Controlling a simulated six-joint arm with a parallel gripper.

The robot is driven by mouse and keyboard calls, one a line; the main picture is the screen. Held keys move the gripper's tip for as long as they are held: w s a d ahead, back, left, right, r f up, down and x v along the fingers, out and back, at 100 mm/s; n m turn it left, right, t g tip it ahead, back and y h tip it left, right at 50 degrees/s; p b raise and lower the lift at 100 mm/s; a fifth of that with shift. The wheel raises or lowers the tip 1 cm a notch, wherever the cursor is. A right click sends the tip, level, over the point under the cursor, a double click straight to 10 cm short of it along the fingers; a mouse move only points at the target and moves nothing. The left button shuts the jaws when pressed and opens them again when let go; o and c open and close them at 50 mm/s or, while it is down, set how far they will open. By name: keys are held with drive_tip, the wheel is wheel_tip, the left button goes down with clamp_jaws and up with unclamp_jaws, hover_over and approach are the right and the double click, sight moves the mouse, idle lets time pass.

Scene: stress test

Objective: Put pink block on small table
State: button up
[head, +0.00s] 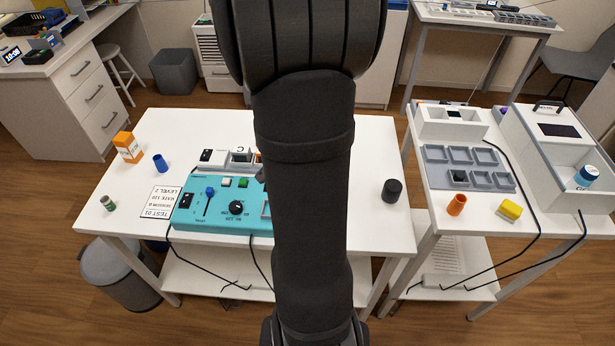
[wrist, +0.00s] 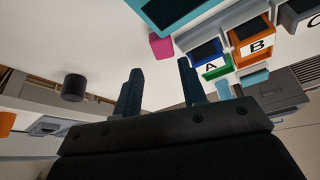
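The pink block (wrist: 161,47) lies on the white surface beside the teal panel's edge in the wrist view. It is hidden behind my arm in the head view. My gripper (wrist: 160,84) is open, with its two fingers apart and nothing between them. The block shows beyond the fingertips, apart from them. A smaller white table (head: 437,213) stands to the right of the main white table (head: 371,229) in the head view. My gripper's fingers are not visible in the head view.
A black cylinder (head: 392,190) stands near the main table's right side. Bins marked A (wrist: 213,67) and B (wrist: 257,46) stand right of the block. The smaller table holds a grey tray (head: 467,167), an orange cup (head: 456,204), a yellow block (head: 510,210) and white devices.

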drive_tip(key=x, duration=0.4)
drive_tip(key=shift+w+f, duration=0.15)
drive_tip(key=shift+f, duration=0.05)
drive_tip(key=x, duration=0.4)
drive_tip(key=shift+w+d+r, duration=0.15)
drive_tip(key=shift+w, duration=0.2)
drive_tip(key=shift+w+d+f, duration=0.1)
drive_tip(key=shift+w+f, duration=0.15)
drive_tip(key=shift+f, duration=0.3)
drive_tip(key=c, duration=0.7)
drive_tip(key=shift+r, duration=0.1)
